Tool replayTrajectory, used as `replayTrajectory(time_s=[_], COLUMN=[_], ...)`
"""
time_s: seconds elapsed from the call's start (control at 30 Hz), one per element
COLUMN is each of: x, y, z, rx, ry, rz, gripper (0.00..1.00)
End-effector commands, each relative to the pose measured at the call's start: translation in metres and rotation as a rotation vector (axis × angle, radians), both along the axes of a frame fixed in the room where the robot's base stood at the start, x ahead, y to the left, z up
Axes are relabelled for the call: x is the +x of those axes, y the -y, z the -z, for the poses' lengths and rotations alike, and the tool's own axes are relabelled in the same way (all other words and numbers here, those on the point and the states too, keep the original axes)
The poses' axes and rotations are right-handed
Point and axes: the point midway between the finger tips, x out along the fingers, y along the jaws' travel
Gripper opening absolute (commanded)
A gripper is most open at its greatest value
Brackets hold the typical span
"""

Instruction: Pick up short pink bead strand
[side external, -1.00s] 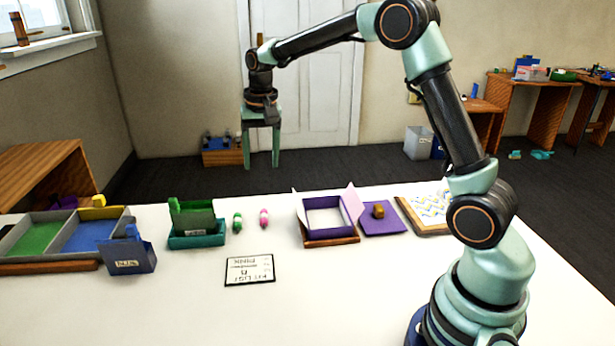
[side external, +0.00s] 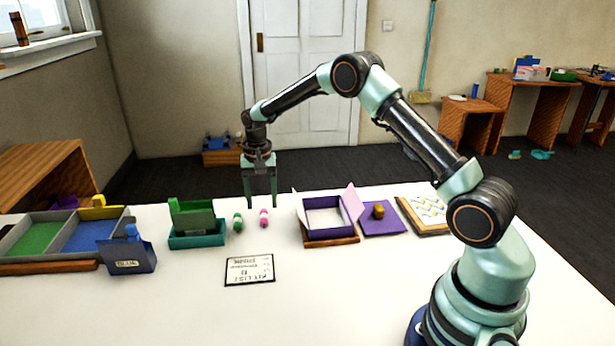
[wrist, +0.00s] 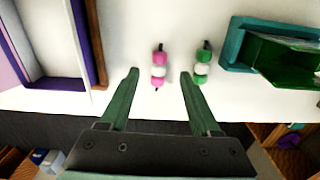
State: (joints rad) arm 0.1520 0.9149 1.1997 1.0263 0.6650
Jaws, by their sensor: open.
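The short pink bead strand (side external: 264,217) stands on the white table in the side view, just right of a green bead strand (side external: 238,222). My gripper (side external: 261,205) is open and empty above the table's far edge, behind and above the strands. In the wrist view my gripper (wrist: 159,74) has its fingers apart, with the pink strand framed between the tips and the green strand just beyond the right finger.
A teal tray with a green box (side external: 197,217) stands left of the strands. A purple-walled box (side external: 303,219) stands on their right. A printed card (side external: 250,270) lies in front. A purple lid (side external: 383,226) is farther right. The table in front is mostly clear.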

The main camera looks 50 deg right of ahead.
Motion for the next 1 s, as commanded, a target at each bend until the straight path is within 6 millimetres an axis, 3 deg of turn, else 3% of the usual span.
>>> replayTrajectory(time_s=[0.33, 0.67, 0.83, 1.0], x=[-0.002, -0.001, -0.001, -0.001], y=[0.001, 0.001, 0.001, 0.001], z=[0.045, 0.051, 0.05, 0.05], rx=[0.001, 0.0, 0.0, 0.0], ry=[-0.004, 0.0, 0.0, 0.0], rz=[0.0, 0.0, 0.0, 0.0], gripper=[0.64, 0.64, 0.0, 0.0])
